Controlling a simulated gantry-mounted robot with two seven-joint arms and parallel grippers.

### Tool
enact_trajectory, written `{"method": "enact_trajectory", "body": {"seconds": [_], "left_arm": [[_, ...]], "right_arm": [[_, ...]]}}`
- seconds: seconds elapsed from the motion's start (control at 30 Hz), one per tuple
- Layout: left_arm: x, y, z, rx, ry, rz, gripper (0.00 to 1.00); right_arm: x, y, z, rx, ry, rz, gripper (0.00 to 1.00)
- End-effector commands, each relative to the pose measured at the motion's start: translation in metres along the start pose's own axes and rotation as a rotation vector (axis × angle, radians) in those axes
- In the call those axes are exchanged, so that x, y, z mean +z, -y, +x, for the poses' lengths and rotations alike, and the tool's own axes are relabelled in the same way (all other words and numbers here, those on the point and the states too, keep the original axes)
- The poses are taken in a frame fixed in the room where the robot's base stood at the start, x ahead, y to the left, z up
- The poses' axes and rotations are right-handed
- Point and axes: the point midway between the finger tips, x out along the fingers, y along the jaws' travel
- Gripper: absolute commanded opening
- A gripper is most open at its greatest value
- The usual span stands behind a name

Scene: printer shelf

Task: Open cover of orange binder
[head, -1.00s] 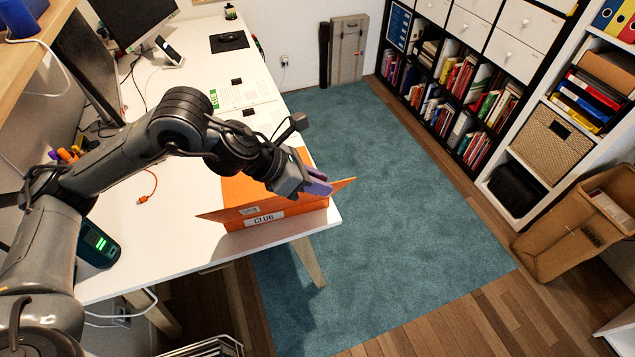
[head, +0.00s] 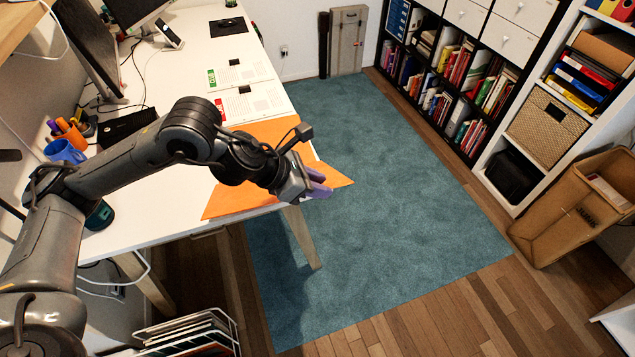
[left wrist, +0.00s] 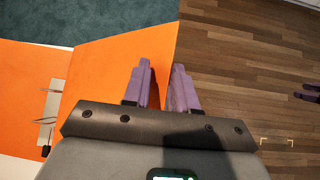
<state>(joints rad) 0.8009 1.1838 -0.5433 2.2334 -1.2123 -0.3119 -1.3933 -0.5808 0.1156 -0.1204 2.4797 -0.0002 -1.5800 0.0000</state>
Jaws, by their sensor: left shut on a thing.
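The orange binder (head: 267,133) lies at the front right corner of the white desk, with its cover swung out towards the front right and past the desk edge. My left gripper (head: 318,184) is at the outer right part of the cover. In the left wrist view the purple fingers (left wrist: 162,70) are shut on the edge of the orange cover (left wrist: 115,65). The metal ring mechanism (left wrist: 47,112) shows on the binder's inside at the left. Purple fingertips (left wrist: 309,93) at the right edge of that view look like my right gripper, too cut off to judge.
Printed sheets (head: 260,98) lie behind the binder on the desk (head: 185,78). A wire rack (head: 205,330) is on the floor below. The teal rug (head: 400,220) right of the desk is clear.

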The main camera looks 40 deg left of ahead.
Motion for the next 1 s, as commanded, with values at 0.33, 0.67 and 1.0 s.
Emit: {"method": "enact_trajectory", "body": {"seconds": [0.33,0.67,1.0], "left_arm": [[-0.002,-0.001,0.001,0.000,-0.006,-0.003,0.29],[0.000,-0.001,-0.017,0.003,-0.003,-0.001,0.29],[-0.002,-0.002,-0.074,0.005,-0.007,-0.001,0.29]], "right_arm": [[0.000,0.000,0.000,0.000,-0.001,0.000,0.43],[-0.001,-0.002,-0.004,0.004,0.000,-0.005,0.43],[-0.003,-0.003,-0.011,0.007,0.000,-0.008,0.43]]}}
